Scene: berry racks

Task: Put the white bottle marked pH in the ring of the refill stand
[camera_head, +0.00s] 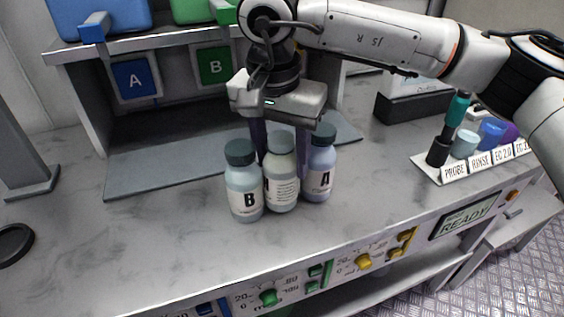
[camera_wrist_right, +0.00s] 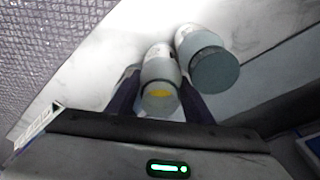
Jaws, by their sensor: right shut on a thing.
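A white bottle (camera_head: 282,185) with a grey-green cap stands upright on the bench between two others. Its label shows only small text, and I cannot read a pH mark. My right gripper (camera_head: 281,150) points down over it, shut on it with one dark finger on each side. Bottle B (camera_head: 244,185) stands close on the left and bottle A (camera_head: 320,165) close on the right. I cannot make out the refill stand's ring for certain. My left gripper is not in view.
A grey post (camera_head: 22,150) with a flat foot and a black round piece (camera_head: 14,243) are at the far left. A shelf unit with A (camera_head: 136,80) and B (camera_head: 215,66) signs stands behind. A labelled rack (camera_head: 470,163) is at the right.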

